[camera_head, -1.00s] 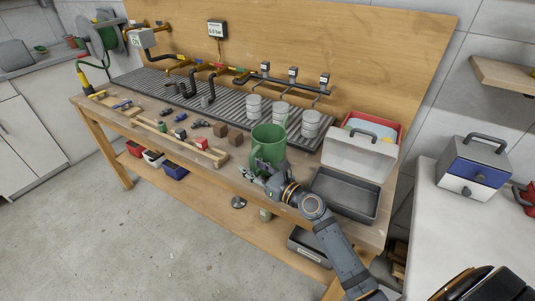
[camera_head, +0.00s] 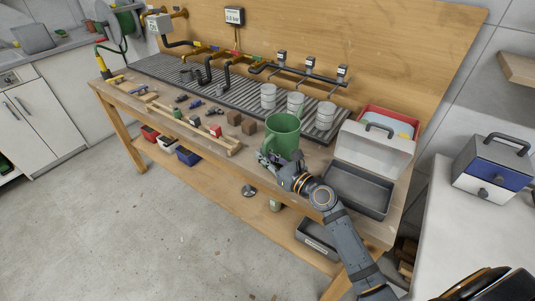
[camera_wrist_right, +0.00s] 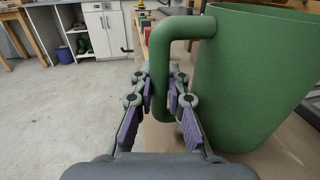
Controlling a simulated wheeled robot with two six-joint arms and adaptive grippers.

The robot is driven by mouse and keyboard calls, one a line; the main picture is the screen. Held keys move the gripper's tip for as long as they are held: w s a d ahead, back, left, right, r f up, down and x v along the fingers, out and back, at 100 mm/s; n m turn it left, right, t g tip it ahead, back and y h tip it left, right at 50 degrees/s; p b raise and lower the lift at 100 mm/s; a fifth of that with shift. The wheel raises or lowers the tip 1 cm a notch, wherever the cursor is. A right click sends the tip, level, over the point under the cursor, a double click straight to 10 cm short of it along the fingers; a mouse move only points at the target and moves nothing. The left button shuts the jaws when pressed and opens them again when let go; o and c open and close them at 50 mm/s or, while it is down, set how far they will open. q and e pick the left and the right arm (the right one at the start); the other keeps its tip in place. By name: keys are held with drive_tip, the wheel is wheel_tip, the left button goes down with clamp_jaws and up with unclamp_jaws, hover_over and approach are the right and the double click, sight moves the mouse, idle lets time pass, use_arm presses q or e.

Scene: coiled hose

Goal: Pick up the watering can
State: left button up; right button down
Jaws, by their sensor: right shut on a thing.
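The watering can (camera_head: 281,138) is a green open-topped vessel with a loop handle. It appears upright at the front edge of the workbench, left of the grey tray. My right gripper (camera_head: 268,160) reaches it from the front. In the right wrist view the can's body (camera_wrist_right: 245,75) fills the right side, and its handle (camera_wrist_right: 161,70) passes between the purple-padded fingers of my right gripper (camera_wrist_right: 160,92), which is shut on it. Whether the can's base touches the bench is hard to tell. My left gripper is out of view.
The grey tray (camera_head: 352,202) with a raised clear lid is close on the right. White cups (camera_head: 295,103) stand behind the can. Tools, brown blocks (camera_head: 248,127) and a wooden rail (camera_head: 190,130) lie to its left. A drawer box (camera_head: 493,166) stands on the right counter.

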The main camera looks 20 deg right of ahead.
drive_tip(key=shift+r, duration=0.55)
drive_tip(key=shift+r+p, duration=0.75)
drive_tip(key=shift+r, duration=0.2)
drive_tip(key=s+r+p, duration=0.7)
drive_tip(key=s+r, duration=0.2)
drive_tip(key=s, duration=0.5)
drive_tip(key=shift+a+r+p, duration=0.25)
drive_tip(key=shift+r+p, duration=0.1)
drive_tip(key=shift+r, duration=0.05)
